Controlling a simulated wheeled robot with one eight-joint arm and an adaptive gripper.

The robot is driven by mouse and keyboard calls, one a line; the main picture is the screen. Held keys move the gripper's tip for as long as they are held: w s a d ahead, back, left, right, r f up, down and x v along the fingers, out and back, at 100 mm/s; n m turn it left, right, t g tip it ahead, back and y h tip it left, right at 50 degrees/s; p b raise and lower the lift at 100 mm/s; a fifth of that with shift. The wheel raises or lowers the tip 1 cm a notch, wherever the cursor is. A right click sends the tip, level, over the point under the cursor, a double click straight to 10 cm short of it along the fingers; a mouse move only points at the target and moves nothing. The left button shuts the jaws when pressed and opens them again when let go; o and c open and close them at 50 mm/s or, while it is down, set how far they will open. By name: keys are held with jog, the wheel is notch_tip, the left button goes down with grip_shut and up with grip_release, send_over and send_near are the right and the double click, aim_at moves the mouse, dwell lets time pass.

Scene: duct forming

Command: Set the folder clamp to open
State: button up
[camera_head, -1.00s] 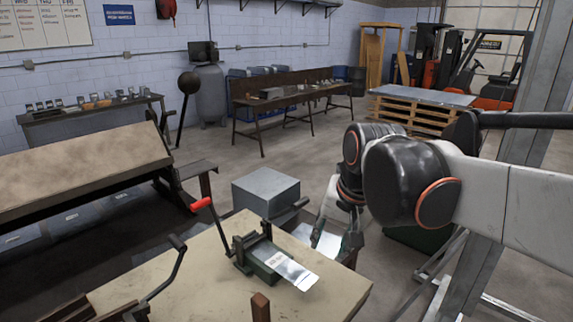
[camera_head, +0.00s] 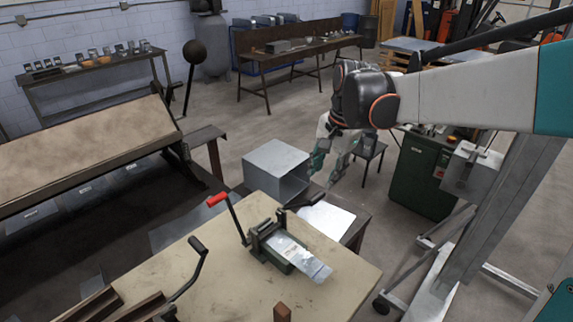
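I cannot tell which lever is the clamp's, or whether the clamp is open. My gripper (camera_head: 328,167) hangs behind the worktable, right of a grey metal box, apart from the levers. Its fingers look spread and empty.
The open-ended grey box (camera_head: 277,170) and a pale sheet (camera_head: 326,217) sit behind the beige worktable (camera_head: 335,291). A brown post (camera_head: 282,313) stands at the front edge. A green cabinet (camera_head: 424,176) is at right, a large sloped bench (camera_head: 85,150) at left.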

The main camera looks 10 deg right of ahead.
aim_at(317, 196)
jog(key=f, duration=0.2)
jog(key=w+f, duration=0.1)
jog(key=f, duration=0.2)
jog(key=a+f, duration=0.1)
jog(key=f, duration=0.2)
jog(key=shift+w+f, duration=0.2)
jog(key=shift+f, duration=0.05)
jog(key=shift+c, duration=0.6)
grip_shut()
